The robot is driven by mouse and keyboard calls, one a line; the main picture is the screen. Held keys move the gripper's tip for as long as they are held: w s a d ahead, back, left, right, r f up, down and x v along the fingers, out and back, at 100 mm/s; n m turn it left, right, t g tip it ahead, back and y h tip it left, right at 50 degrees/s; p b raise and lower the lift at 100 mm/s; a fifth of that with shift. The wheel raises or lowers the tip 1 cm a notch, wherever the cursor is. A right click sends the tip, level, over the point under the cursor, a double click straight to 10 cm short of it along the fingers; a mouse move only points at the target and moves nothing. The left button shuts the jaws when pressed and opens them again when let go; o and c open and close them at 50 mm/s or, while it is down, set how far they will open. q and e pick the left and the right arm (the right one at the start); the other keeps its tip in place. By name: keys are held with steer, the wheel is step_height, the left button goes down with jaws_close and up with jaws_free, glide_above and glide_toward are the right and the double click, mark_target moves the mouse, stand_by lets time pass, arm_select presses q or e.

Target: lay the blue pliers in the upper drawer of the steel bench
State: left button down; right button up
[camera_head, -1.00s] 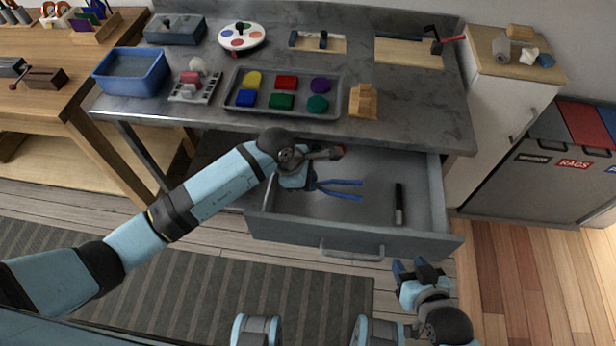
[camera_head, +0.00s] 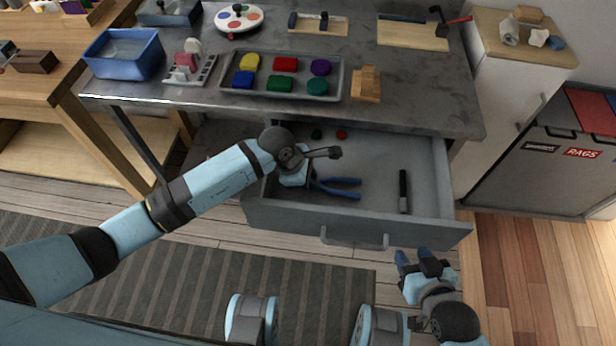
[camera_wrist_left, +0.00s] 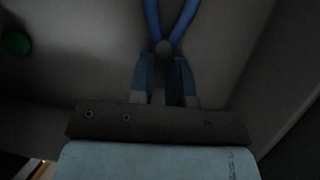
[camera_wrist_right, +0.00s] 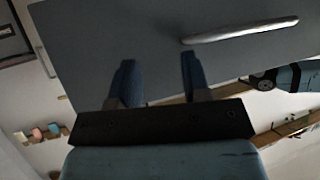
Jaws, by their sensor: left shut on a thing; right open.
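The upper drawer (camera_head: 378,212) of the steel bench (camera_head: 420,110) is pulled open. The blue pliers (camera_head: 340,187) are inside the drawer's outline at its left, handles pointing right. My left gripper (camera_head: 312,184) is down in the drawer, shut on the pliers near their pivot. The left wrist view shows the pliers (camera_wrist_left: 165,42) between its fingers, handles spreading away over the grey drawer floor. Whether the pliers touch the floor is hard to tell. My right gripper (camera_head: 414,257) is open and empty in front of the drawer; the right wrist view shows its fingers (camera_wrist_right: 157,85) apart before the drawer front.
A black marker-like object (camera_head: 403,190) lies at the drawer's right. A green piece (camera_head: 316,134) and a red piece (camera_head: 341,135) lie at its back. A tray of coloured pieces (camera_head: 232,92) stands on the bench top. The drawer's middle is clear.

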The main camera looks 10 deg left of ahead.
arm_select(q)
steer(key=c, duration=1)
jaws_free()
steer(key=shift+c, duration=0.2)
steer(key=shift+o, duration=0.2)
arm_select(e)
steer(key=shift+f, duration=0.15)
steer(key=shift+f, duration=0.1)
arm_select(q)
steer(key=p+v, duration=0.1)
steer(key=v, duration=1.2)
steer(key=shift+a+r+p, duration=0.2)
steer(key=shift+r+p, duration=0.1)
steer(key=shift+r, duration=0.05)
arm_select(e)
steer(key=shift+r, duration=0.35)
arm_select(q)
steer(key=shift+s, duration=0.1)
arm_select(e)
steer(key=shift+d, duration=0.1)
